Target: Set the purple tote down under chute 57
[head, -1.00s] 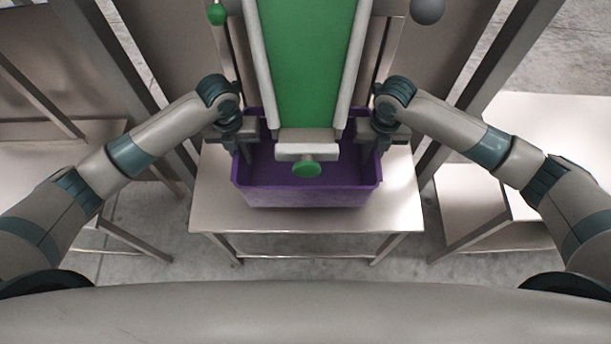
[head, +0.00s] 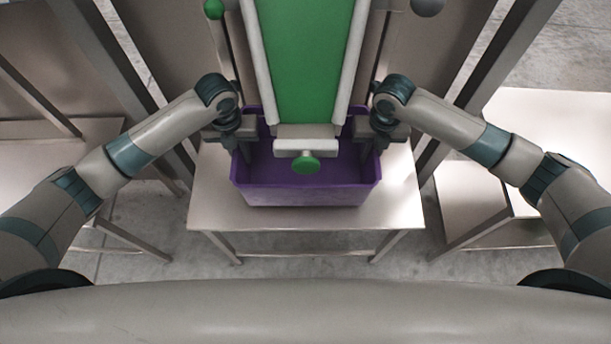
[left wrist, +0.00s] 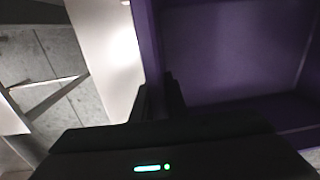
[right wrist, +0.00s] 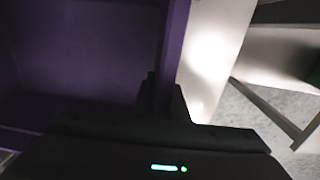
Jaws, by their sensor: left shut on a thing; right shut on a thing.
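The purple tote (head: 305,195) is at the middle of the head view, over a pale table (head: 215,205), below the lower end of a green chute (head: 305,65). The chute's end hides part of the tote's inside; no number can be read on it. My left gripper (head: 243,145) is shut on the tote's left wall, which also shows in the left wrist view (left wrist: 149,45). My right gripper (head: 370,145) is shut on the right wall, also seen in the right wrist view (right wrist: 172,50). The tote looks level and empty where visible. I cannot tell whether its base touches the table.
The chute's pale end gate with a green knob (head: 305,163) hangs over the tote. Other tables stand at the left (head: 60,160) and right (head: 465,205). Posts flank the middle table. Bare table top shows in front of the tote.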

